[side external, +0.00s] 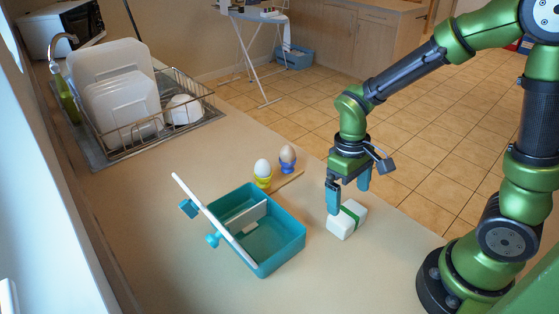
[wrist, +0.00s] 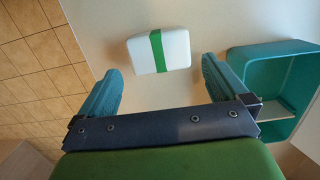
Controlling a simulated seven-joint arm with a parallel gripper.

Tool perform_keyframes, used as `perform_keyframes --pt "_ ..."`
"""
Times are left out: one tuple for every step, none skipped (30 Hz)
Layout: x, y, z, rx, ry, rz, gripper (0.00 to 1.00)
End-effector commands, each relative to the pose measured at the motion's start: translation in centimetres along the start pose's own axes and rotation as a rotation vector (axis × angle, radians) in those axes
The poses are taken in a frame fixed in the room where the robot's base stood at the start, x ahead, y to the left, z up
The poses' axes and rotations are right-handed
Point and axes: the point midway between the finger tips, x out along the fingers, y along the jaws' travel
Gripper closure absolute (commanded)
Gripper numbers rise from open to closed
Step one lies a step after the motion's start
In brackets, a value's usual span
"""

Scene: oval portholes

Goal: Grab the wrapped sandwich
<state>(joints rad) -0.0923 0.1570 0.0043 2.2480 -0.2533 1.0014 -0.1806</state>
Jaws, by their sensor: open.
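The wrapped sandwich (side external: 347,220) is a white block with a green band, lying on the counter to the right of the teal lunch box. It also shows in the wrist view (wrist: 172,51), ahead of the fingertips and roughly centred between them. My gripper (side external: 349,196) is open and empty, with its teal fingers pointing down above and close to the sandwich. In the wrist view my gripper (wrist: 160,75) has its two fingers wide apart. In the side view the left finger overlaps the sandwich's edge, and I cannot tell whether they touch.
The open teal lunch box (side external: 285,240) has a white divider, and its lid (side external: 215,222) stands tilted at its left. Two egg cups with eggs (side external: 263,172) (side external: 288,158) stand behind it on a wooden board (side external: 288,182). A dish rack (side external: 150,125) is at the back left. The front counter is clear.

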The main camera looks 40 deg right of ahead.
Motion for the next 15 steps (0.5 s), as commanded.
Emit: perform_keyframes --pt "0.3 0.0 0.0 0.000 -0.002 0.000 0.00" --pt "0.6 0.0 0.1 0.000 -0.003 0.000 0.00" --pt "1.0 0.0 0.1 0.000 -0.003 0.000 0.00" --pt "1.4 0.1 0.1 0.000 -0.004 -0.001 0.00" --pt "1.9 0.1 0.1 0.000 -0.005 0.000 0.00" --pt "2.6 0.1 0.1 0.000 -0.005 0.000 0.00" --pt "3.1 0.2 0.2 0.001 -0.007 0.000 0.00" --pt "3.5 0.2 0.1 0.001 -0.006 0.000 0.00" --pt "4.1 0.1 0.1 0.000 -0.004 0.000 0.00" --pt "4.4 0.1 0.1 0.000 -0.005 0.000 0.00" --pt "4.7 0.2 0.1 -0.001 -0.003 0.000 0.00" --pt "5.0 0.2 0.1 0.000 -0.003 0.000 0.00" --pt "5.2 0.2 0.1 0.000 -0.002 0.000 0.00" --pt "5.3 0.2 0.1 0.000 -0.001 0.000 0.00" --pt "5.3 0.1 0.1 0.001 -0.001 0.000 0.00"
